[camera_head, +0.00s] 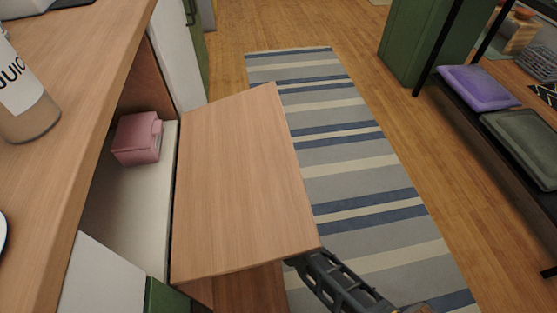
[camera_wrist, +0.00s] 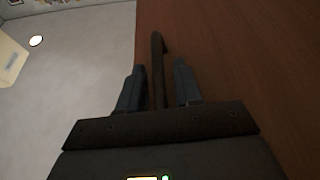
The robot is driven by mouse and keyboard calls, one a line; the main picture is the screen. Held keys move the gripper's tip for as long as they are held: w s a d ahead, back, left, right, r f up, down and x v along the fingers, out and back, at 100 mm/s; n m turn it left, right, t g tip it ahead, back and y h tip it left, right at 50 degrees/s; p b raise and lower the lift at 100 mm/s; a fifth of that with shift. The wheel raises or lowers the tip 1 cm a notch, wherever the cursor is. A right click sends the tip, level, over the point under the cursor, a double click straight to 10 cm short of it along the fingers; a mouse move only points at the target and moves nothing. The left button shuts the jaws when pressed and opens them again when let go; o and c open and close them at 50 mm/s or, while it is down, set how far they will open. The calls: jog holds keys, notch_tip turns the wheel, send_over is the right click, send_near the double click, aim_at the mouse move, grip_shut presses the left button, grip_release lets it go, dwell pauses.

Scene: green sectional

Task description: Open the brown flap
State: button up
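The brown flap (camera_head: 240,185) hangs open from the cabinet front, swung well out over the floor, and the compartment behind it is exposed. In the wrist view the flap's dark brown face (camera_wrist: 240,70) fills the right side. A dark bar-like handle (camera_wrist: 157,60) stands at its edge. My gripper (camera_wrist: 158,88) has its two fingers apart on either side of this handle, with gaps showing, so it looks open around it. In the head view my gripper (camera_head: 300,262) is at the flap's near right corner; its fingertips are mostly hidden behind the flap.
A pink box (camera_head: 138,138) sits inside the open compartment (camera_head: 135,205). A juice bottle (camera_head: 25,95) stands on the wooden counter (camera_head: 95,70). A striped rug (camera_head: 355,170) lies on the clear floor to the right. A dark bench with a purple cushion (camera_head: 478,88) stands far right.

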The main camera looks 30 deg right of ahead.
jog(key=shift+a+r, duration=0.1)
jog(key=shift+a, duration=0.05)
jog(key=v, duration=0.7)
jog(key=shift+s+p, duration=0.3)
jog(key=shift+p, duration=0.05)
jog(key=shift+f, duration=0.25)
jog(key=b+v, duration=0.1)
jog(key=v, duration=0.8)
jog(key=shift+a+b, duration=0.25)
jog(key=shift+b, duration=0.15)
dwell(0.8)
